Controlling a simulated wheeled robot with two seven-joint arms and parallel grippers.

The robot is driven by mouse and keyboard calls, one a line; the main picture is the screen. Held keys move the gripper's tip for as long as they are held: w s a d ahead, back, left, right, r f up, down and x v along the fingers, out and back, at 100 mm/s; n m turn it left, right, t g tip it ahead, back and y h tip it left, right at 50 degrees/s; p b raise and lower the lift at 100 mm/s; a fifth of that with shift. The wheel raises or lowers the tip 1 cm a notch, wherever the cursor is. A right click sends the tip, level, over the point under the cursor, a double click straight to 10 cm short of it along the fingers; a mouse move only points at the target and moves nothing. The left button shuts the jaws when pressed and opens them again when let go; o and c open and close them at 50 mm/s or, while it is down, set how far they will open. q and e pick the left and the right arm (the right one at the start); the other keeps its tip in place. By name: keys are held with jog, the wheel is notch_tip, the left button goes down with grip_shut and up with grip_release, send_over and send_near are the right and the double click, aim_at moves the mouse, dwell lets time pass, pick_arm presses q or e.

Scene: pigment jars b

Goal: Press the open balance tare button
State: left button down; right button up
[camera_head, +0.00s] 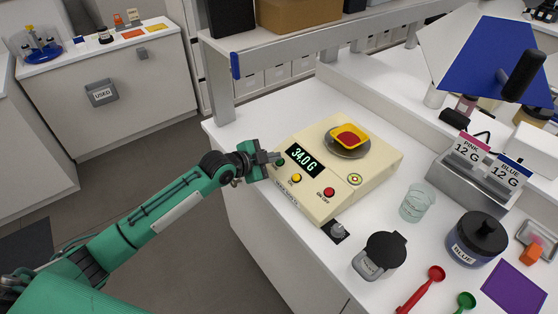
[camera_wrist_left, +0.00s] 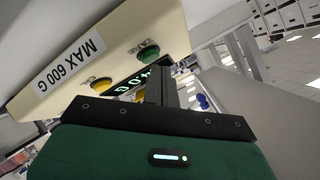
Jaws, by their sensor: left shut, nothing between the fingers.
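The cream balance (camera_head: 310,205) sits on the white bench, and its green display (camera_head: 302,160) reads 34.0 G. A yellow dish (camera_head: 349,130) with red powder is on its round pan. Its front has a green button (camera_head: 280,162), a yellow button (camera_head: 296,178) and a red button (camera_head: 329,192) marked ON/OFF. My left gripper (camera_head: 272,158) is shut and empty, its tips beside the green button. In the left wrist view, the dark fingers (camera_wrist_left: 161,88) are near the green button (camera_wrist_left: 149,53) and yellow button (camera_wrist_left: 101,85); contact cannot be told. My right gripper is out of view.
A glass beaker (camera_head: 417,203), a black-lidded jar (camera_head: 380,256) and a BLUE jar (camera_head: 477,240) stand right of the balance. Red (camera_head: 422,288) and green scoops lie in front. A shelf post (camera_head: 220,90) rises behind the gripper.

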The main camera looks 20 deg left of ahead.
pick_arm(q)
jog(key=shift+w+d+f, duration=0.1)
jog(key=shift+f, duration=0.3)
jog(key=shift+r, duration=0.1)
dwell(0.4)
jog(key=shift+s+a+r+p, duration=0.1)
jog(key=shift+s+r+p, duration=0.05)
jog(key=shift+r+p, duration=0.2)
jog(key=shift+s+a+r+p, duration=0.1)
jog(key=shift+r+p, duration=0.1)
jog(key=shift+r, duration=0.2)
notch_tip(320, 180, up, 6)
jog(key=s+a+p, duration=0.1)
jog(key=p, duration=0.4)
jog(key=shift+s+a+f, duration=0.15)
jog(key=shift+s, duration=0.2)
